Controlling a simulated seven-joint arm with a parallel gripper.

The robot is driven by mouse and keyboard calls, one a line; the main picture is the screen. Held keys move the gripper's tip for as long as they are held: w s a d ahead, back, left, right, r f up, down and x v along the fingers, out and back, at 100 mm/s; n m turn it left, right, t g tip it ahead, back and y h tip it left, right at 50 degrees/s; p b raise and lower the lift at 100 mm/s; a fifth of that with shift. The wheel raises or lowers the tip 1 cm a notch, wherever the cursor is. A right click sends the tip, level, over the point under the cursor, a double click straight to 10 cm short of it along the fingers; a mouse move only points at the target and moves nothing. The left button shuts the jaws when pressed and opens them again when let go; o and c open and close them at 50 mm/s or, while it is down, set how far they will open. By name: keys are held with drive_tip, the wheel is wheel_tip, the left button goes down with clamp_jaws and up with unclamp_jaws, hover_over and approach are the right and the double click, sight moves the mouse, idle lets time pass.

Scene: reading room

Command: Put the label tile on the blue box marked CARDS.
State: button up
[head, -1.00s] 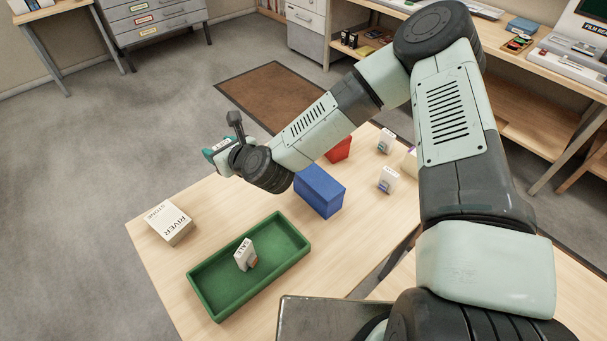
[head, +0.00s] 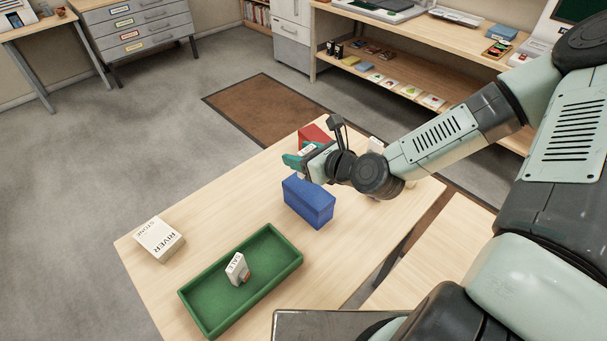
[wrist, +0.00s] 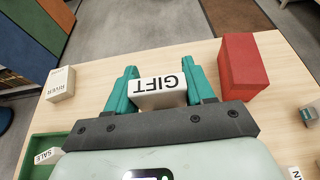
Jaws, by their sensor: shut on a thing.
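My gripper (head: 299,158) is shut on a white tile (wrist: 158,92) that reads GIFT. The tile sits between the teal fingers in the wrist view and is held above the table. The blue box (head: 308,204) stands on the table below my gripper and slightly nearer in the head view. No CARDS marking shows on the faces I see. I cannot make out the blue box in the wrist view. Another tile (head: 237,268), reading SALE, leans in the green tray (head: 199,321).
A red box (head: 314,134) stands just behind my gripper; it also shows in the wrist view (wrist: 242,68). A white RIVER STONE box (head: 159,240) lies at the table's left. Other small tiles at the right are partly hidden by my arm. The table's middle left is clear.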

drive_tip(key=shift+f, duration=2.65)
drive_tip(key=shift+f, duration=0.2)
drive_tip(key=o, duration=1)
drive_tip(key=shift+o, duration=0.2)
drive_tip(key=shift+r, duration=0.2)
drive_tip(key=shift+s+d+r, duration=0.15)
drive_tip(key=shift+s+d, duration=0.05)
drive_tip(key=shift+d, duration=0.05)
drive_tip(key=v, duration=0.6)
drive_tip(key=shift+s+d+r, duration=0.15)
drive_tip(key=shift+s+d, duration=0.05)
drive_tip(key=shift+s, duration=0.1)
